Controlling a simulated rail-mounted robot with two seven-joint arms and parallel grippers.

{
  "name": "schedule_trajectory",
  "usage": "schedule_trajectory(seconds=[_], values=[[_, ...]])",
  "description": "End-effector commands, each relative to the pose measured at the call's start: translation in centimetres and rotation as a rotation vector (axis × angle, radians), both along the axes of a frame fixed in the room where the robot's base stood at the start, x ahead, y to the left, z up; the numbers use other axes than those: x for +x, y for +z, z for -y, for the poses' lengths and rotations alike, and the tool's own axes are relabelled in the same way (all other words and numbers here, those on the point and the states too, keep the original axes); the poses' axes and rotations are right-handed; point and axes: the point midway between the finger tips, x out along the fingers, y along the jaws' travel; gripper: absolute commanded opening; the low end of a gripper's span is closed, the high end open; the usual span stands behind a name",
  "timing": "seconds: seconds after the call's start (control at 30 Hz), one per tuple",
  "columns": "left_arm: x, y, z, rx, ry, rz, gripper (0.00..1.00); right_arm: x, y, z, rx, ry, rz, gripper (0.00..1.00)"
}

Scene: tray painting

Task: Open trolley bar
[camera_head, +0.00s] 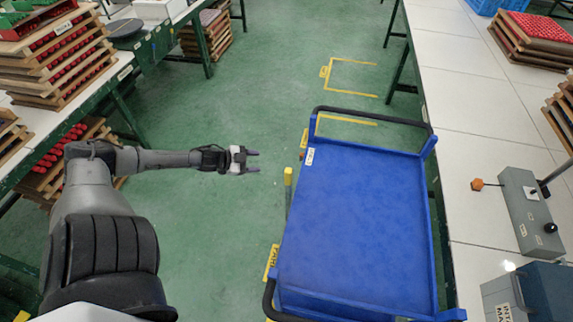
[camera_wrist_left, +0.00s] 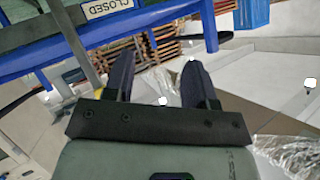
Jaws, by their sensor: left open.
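The blue trolley (camera_head: 355,215) stands right of centre in the head view, its flat top empty. An upright bar with a yellow top (camera_head: 288,177) stands at its left side. My left gripper (camera_head: 257,161) is open and empty, left of that bar and apart from it, pointing right towards the trolley. In the left wrist view my left gripper (camera_wrist_left: 160,62) has its fingers spread with nothing between them. The blue trolley frame (camera_wrist_left: 165,32) crosses beyond them, with a "CLOSED" label (camera_wrist_left: 103,8). A grey slanted bar (camera_wrist_left: 75,40) shows left of the fingers. My right gripper is out of view.
A white-topped table (camera_head: 465,130) runs along the right, with a grey control box (camera_head: 533,215). A green-framed bench with stacked wooden trays (camera_head: 65,65) stands at the left. Yellow marks (camera_head: 350,60) lie on the green floor, which is clear between bench and trolley.

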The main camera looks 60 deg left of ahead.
Motion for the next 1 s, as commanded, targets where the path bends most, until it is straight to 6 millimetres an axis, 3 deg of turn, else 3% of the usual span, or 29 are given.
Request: schedule_trajectory(seconds=[0.3, 0.57, 0.77, 1.0], values=[[-1.5, 4.9, 5.8, -0.440, -0.327, 0.194, 0.51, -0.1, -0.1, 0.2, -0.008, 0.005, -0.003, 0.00], [-2.6, 6.8, 7.7, -0.634, -0.440, 0.211, 0.51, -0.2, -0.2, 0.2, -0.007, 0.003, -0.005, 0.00], [-1.1, 6.7, 8.8, -0.653, -0.432, 0.201, 0.51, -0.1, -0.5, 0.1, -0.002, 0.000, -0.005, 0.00], [2.3, 6.7, 11.8, -0.652, -0.433, 0.202, 0.51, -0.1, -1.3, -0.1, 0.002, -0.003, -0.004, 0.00]])
